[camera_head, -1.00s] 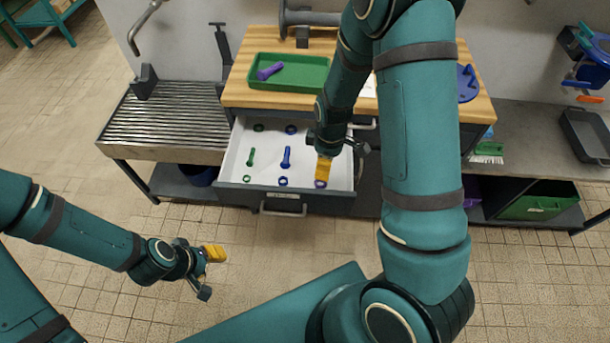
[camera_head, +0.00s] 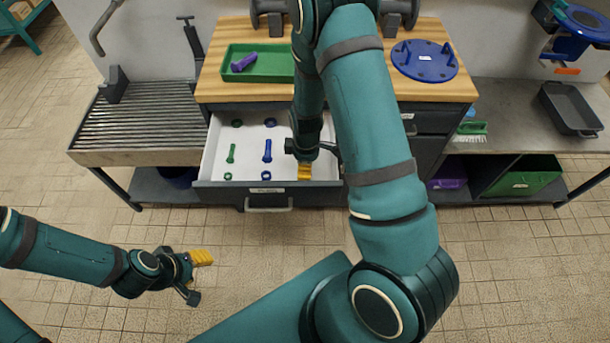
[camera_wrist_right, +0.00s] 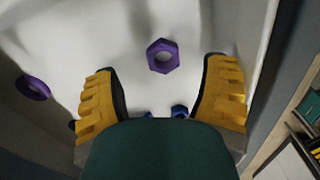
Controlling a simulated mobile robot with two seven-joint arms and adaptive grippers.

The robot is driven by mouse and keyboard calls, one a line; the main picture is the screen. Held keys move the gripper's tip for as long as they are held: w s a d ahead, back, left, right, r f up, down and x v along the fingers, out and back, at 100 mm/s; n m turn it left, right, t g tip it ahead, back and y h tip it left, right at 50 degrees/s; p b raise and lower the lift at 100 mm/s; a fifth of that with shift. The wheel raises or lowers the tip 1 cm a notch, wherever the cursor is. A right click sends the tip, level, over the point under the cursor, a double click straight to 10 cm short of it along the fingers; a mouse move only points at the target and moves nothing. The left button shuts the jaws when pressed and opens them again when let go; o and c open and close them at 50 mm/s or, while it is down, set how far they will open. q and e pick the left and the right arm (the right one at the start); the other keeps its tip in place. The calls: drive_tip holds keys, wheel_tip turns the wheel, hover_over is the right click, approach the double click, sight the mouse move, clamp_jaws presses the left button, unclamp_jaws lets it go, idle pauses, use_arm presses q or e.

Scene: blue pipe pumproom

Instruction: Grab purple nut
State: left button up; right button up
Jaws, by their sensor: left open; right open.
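A purple hexagonal nut (camera_wrist_right: 163,56) lies on the pale drawer floor in the right wrist view, ahead of and between the yellow fingers of my right gripper (camera_wrist_right: 162,72). The gripper is open, with nothing held. A second purple ring-like piece (camera_wrist_right: 33,87) lies at the left, outside the fingers. In the head view my right gripper (camera_head: 305,171) is over the right part of the open drawer (camera_head: 215,165), and the purple pieces there are hidden. My left gripper (camera_head: 198,277) is open and empty above the tiled floor, away from the drawer.
The drawer also holds a green bolt (camera_head: 231,152), a blue bolt (camera_head: 267,150) and several green and blue rings or nuts. A green tray (camera_head: 275,75) with a purple bolt (camera_head: 243,63) and a blue flanged disc (camera_head: 425,62) are on the wooden worktop (camera_head: 215,92).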

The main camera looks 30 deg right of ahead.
drive_tip(key=f+b, duration=0.1)
drive_tip(key=f, duration=0.3)
drive_tip(key=shift+a+f, duration=0.1)
drive_tip(key=shift+a, duration=0.1)
drive_tip(key=shift+s, duration=0.1)
clamp_jaws()
